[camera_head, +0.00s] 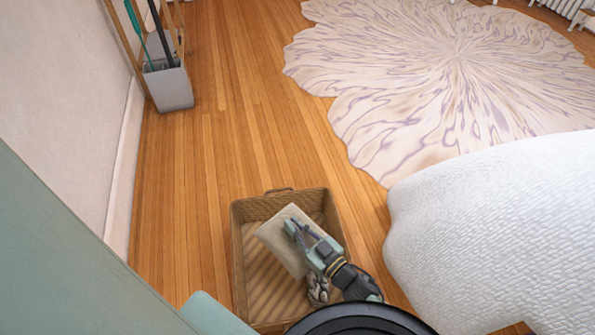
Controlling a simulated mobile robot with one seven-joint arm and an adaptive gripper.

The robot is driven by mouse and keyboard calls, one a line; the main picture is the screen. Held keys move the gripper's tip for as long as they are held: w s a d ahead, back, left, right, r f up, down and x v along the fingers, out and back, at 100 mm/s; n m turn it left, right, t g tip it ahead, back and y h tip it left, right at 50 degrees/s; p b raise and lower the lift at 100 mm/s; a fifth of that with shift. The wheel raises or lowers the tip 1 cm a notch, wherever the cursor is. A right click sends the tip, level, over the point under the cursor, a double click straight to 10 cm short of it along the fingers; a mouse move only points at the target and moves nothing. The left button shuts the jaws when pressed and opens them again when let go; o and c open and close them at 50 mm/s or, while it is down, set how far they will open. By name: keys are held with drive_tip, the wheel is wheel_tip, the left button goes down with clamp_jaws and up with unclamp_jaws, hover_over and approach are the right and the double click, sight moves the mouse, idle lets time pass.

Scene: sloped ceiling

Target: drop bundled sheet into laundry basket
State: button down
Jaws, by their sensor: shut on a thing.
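A pale beige bundled sheet (281,245) is held by my gripper (290,228) over the brown woven laundry basket (238,262). My gripper is shut on the sheet's right side. The basket stands on the wood floor at the bottom centre, with a handle on its far rim. The sheet lies within the basket's outline as seen from above; I cannot tell whether it touches the bottom. A small greyish patterned thing (318,290) shows in the basket beside my arm. My arm hides the basket's right and near parts.
A white bed cover (490,225) fills the lower right, close to the basket. A white and purple wavy-edged rug (440,85) lies beyond. A grey bin (168,88) with long handles stands by the left wall (65,90). The wood floor (215,150) between is clear.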

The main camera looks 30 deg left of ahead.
drive_tip(key=shift+r, duration=0.1)
drive_tip(key=c, duration=1.6)
unclamp_jaws()
drive_tip(key=v, duration=1.2)
